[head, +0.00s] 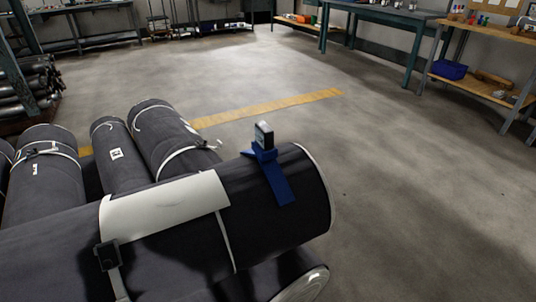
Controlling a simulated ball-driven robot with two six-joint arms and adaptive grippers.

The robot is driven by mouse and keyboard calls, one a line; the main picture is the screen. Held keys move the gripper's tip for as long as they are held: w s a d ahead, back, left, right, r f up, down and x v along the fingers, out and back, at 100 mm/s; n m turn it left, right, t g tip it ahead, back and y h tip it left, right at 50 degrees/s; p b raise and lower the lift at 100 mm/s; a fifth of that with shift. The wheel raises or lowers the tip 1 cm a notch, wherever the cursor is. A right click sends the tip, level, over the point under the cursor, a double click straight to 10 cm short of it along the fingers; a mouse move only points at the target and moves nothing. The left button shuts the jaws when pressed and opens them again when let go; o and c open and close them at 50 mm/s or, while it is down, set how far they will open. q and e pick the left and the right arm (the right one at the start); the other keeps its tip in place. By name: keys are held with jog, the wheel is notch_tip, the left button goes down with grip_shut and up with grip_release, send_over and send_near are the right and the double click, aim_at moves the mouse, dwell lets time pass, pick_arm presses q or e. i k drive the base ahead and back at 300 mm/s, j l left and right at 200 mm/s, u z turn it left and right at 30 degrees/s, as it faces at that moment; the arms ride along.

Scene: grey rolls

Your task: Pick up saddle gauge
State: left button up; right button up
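The saddle gauge (269,165) is a blue bracket with a small dark and silver head on top. It sits astride the top of a large dark grey roll (297,208), near the roll's right end. Its head stands upright and a blue leg slopes down the near side of the roll. Nothing is touching it except the roll. Neither of my grippers shows in the head view.
A white sheet (166,207) and a strap with a black buckle (107,255) lie on the same roll. Several other dark rolls (116,154) lie behind it. Open concrete floor (420,190) is at the right. Workbenches (387,20) stand at the back.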

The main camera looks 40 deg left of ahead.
aim_at(264, 149)
jog(key=u, duration=0.35)
jog(key=i+l+u, duration=0.15)
jog(key=u, duration=0.3)
jog(key=i+l+u, duration=0.15)
jog(key=u, duration=0.3)
jog(key=i+l+u, duration=0.1)
jog(key=l+u, duration=0.2)
jog(key=u, duration=0.15)
